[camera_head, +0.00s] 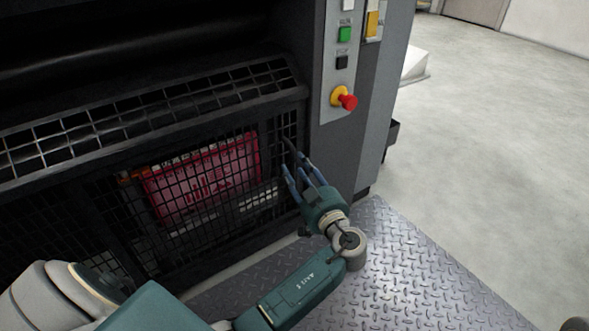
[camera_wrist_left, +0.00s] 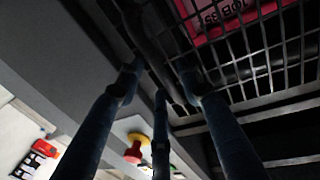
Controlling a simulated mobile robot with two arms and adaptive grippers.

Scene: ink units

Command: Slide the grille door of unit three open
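The black grille door (camera_head: 190,205) spans the lower front of the dark machine, with a red-pink printed panel (camera_head: 205,178) behind its mesh. A dark upright handle bar (camera_head: 289,146) stands near its right edge. My left gripper (camera_head: 300,165) is at that right edge, close to the bar, with its blue fingers spread. In the left wrist view the fingers (camera_wrist_left: 160,85) stand apart on either side of the dark bar (camera_wrist_left: 160,50), with no clear grip on it. The pink panel (camera_wrist_left: 225,18) shows through the mesh there. My right gripper is not in view.
A control panel with a green button (camera_head: 344,34) and a red emergency knob (camera_head: 348,102) is on the post right of the door. A sloped mesh guard (camera_head: 150,108) lies above the door. Diamond-plate floor (camera_head: 420,265) is in front, with open grey floor to the right.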

